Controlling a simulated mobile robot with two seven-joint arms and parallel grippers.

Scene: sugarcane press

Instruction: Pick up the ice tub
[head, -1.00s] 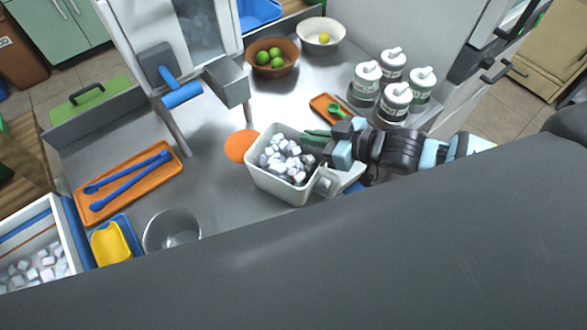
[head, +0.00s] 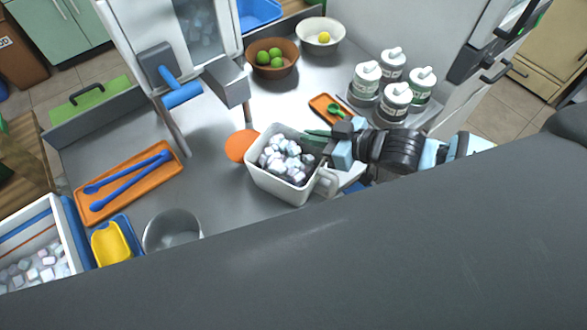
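The ice tub (head: 262,181) is a white, square-topped container with a handle on its right side, filled with pale ice cubes (head: 286,160). It stands upright on the grey counter, in the middle of the head view. My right gripper (head: 316,136) reaches in from the right, with its dark green fingers at the tub's right back rim. The fingers overlap the rim in the picture; whether they are closed on the wall cannot be seen. My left gripper is not in view.
An orange disc (head: 240,146) lies against the tub's left side. An orange tray (head: 322,103) with a green spoon and several bottles (head: 366,82) stand behind my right gripper. A metal pot (head: 172,232) is at the front left. The counter left of the tub is mostly clear.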

